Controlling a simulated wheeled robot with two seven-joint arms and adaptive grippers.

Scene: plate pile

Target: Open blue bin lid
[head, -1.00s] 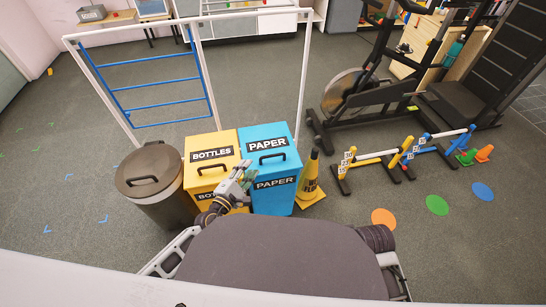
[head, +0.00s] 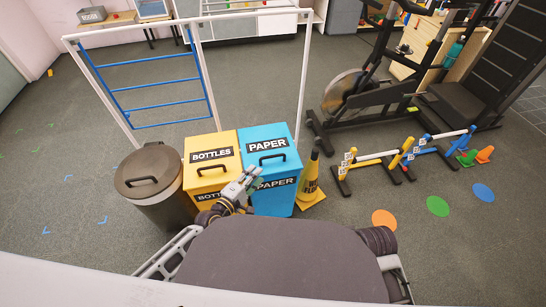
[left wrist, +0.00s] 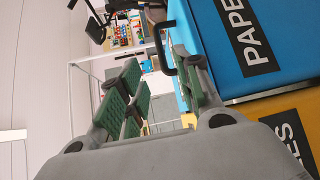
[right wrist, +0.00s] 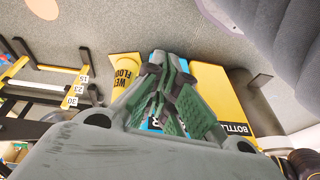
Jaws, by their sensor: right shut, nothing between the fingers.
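The blue bin (head: 281,204) has a shut lid marked PAPER (head: 262,141) with a black handle (head: 272,159). My left gripper (head: 255,178) is at the bin's near left side, below the handle in the head view. In the left wrist view its green-padded fingers (left wrist: 160,78) are spread apart. The black handle (left wrist: 161,48) shows beyond them, close to the right finger; I cannot tell whether they touch. My right gripper (right wrist: 165,85) is shut and empty, pointing towards part of the blue bin (right wrist: 158,56). The head view does not show it.
A yellow BOTTLES bin (head: 205,175) stands against the blue bin's left side, with a round grey-brown bin (head: 163,205) further left. A yellow floor cone (head: 311,178) is close on the right. A white frame (head: 303,75) rises behind. Hurdles (head: 380,158) stand further right.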

